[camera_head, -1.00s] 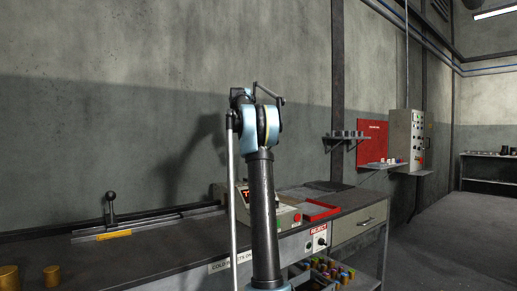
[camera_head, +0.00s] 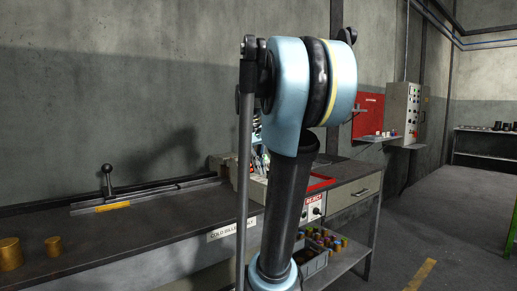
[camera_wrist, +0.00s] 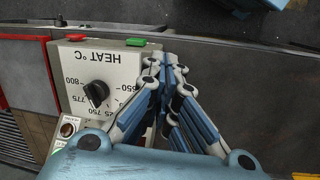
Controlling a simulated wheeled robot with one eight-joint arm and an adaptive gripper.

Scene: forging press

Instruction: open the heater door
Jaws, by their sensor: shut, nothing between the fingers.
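I cannot make out the heater door in either view. In the wrist view, a pale control panel marked HEAT °C (camera_wrist: 98,66) appears upside down. It has a black dial (camera_wrist: 96,93), a red button (camera_wrist: 75,37) and a green button (camera_wrist: 135,41). My gripper (camera_wrist: 166,66) is shut and empty, its blue fingers in front of the panel's right side and hiding part of it. In the head view, my arm fills the middle, the gripper cannot be made out, and part of the bench equipment is hidden behind the arm.
A dark workbench (camera_head: 150,245) runs along the wall, with a black-knobbed lever (camera_head: 108,180) and two brass cylinders, one of them small (camera_head: 53,246). A red tray (camera_head: 320,182) lies on the bench to the right of my arm.

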